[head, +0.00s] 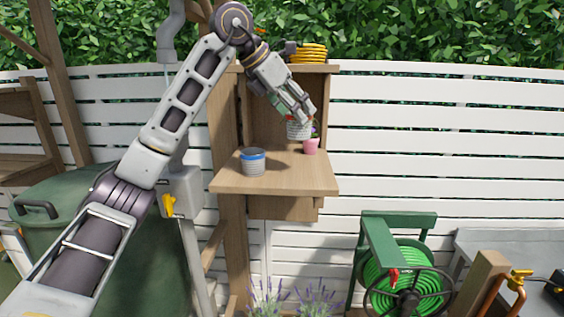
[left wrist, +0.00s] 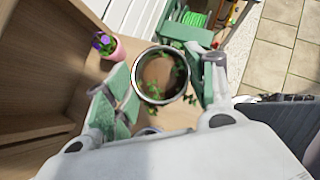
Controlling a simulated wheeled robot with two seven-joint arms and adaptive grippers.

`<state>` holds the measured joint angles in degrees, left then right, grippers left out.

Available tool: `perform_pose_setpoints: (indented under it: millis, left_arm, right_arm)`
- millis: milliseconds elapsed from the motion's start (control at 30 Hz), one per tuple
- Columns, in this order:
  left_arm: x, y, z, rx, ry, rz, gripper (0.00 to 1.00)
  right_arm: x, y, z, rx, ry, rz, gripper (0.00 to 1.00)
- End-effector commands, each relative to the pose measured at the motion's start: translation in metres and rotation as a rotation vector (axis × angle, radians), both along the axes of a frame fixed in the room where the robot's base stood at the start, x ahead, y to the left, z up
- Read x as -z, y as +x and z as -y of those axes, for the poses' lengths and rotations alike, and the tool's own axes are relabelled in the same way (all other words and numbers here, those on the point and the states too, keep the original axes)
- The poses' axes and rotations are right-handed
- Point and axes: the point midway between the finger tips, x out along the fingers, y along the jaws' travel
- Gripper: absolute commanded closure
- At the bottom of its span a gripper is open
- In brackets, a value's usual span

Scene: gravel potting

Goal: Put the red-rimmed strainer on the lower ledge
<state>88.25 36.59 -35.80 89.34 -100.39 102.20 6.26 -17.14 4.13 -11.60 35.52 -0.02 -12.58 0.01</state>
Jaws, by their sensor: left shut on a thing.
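My right gripper is not in view.
A blue-rimmed grey vessel (head: 253,163) stands at the ledge's left. A pink pot (head: 311,147) with purple flowers is close beside the strainer. Yellow rings (head: 309,54) lie on the upper board. The ledge's front right is clear. A green hose reel (head: 395,284) stands below right.

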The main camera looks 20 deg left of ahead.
Motion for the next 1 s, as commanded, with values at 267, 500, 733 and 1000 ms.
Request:
perform_pose_setpoints:
  millis: [267,500,733,1000]
  left_arm:
    - [0.019,0.0,0.0,0.001,0.001,-0.002,0.76]
    - [0.044,0.0,0.0,0.001,0.0,-0.001,0.76]
    - [0.057,0.0,0.0,0.0,-0.001,0.001,0.76]
    - [0.058,0.0,0.0,0.0,-0.001,0.001,0.76]
  right_arm:
    - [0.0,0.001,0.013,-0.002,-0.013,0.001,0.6]
    - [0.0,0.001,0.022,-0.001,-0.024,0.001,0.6]
    - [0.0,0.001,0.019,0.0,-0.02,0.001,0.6]
    - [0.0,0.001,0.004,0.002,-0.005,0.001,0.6]
